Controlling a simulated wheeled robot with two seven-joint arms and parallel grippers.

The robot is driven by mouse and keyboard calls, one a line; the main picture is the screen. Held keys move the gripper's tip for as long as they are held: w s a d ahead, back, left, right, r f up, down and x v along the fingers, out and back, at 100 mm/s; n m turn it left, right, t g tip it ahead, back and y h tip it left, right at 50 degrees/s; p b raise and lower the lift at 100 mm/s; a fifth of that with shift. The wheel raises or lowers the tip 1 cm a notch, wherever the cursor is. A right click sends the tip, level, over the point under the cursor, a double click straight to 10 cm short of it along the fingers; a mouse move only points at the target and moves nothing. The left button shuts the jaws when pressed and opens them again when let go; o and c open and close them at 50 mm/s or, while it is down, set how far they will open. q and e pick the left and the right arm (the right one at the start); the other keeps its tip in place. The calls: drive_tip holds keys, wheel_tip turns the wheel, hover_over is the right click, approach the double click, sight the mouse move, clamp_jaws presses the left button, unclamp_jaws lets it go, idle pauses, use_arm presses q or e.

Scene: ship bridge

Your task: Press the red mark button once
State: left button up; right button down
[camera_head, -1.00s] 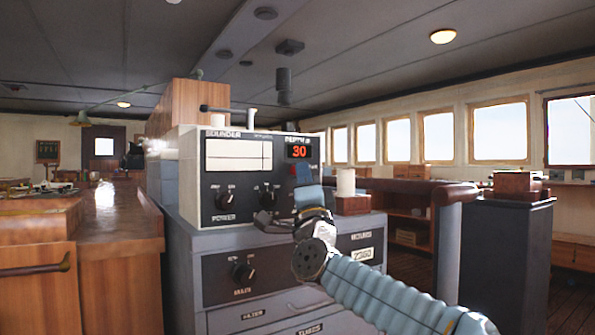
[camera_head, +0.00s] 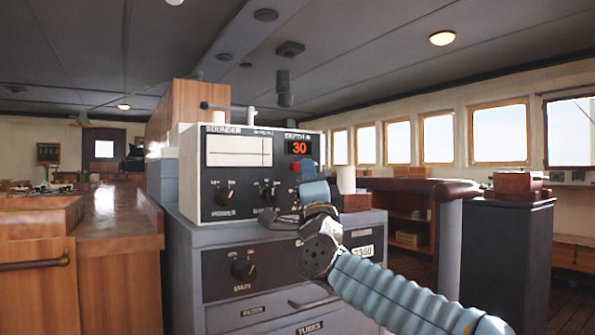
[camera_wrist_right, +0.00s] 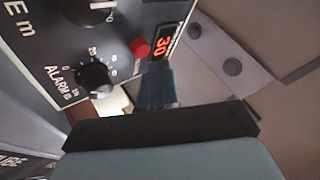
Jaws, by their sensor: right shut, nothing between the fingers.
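The red mark button (camera_head: 295,166) is on the front panel of the sounder (camera_head: 196,186), below the red "30" depth display (camera_head: 299,147). In the right wrist view the round red button (camera_wrist_right: 140,47) shows clear, just beyond and to the left of my fingertips. My right gripper (camera_head: 314,188) is shut and empty in front of the panel's right side, with its blue fingers pointing up at the button. The fingers (camera_wrist_right: 157,82) look apart from the button. The sounder's chart window (camera_head: 232,146) shows a horizontal line and a thin vertical line near its right end. My left gripper is not seen.
Black knobs (camera_head: 224,194) sit on the panel to the left of my gripper. A white cylinder (camera_head: 346,180) stands on a wooden box (camera_head: 355,202) close to its right. A grey drawer cabinet (camera_head: 183,240) supports the sounder. A wooden counter (camera_head: 110,215) is at left.

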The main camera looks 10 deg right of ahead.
drive_tip(key=s+b, duration=0.1)
drive_tip(key=s+d+b, duration=0.1)
drive_tip(key=s, duration=0.1)
drive_tip(key=s+b, duration=0.1)
drive_tip(key=shift+s+d, duration=0.35)
idle(0.8)
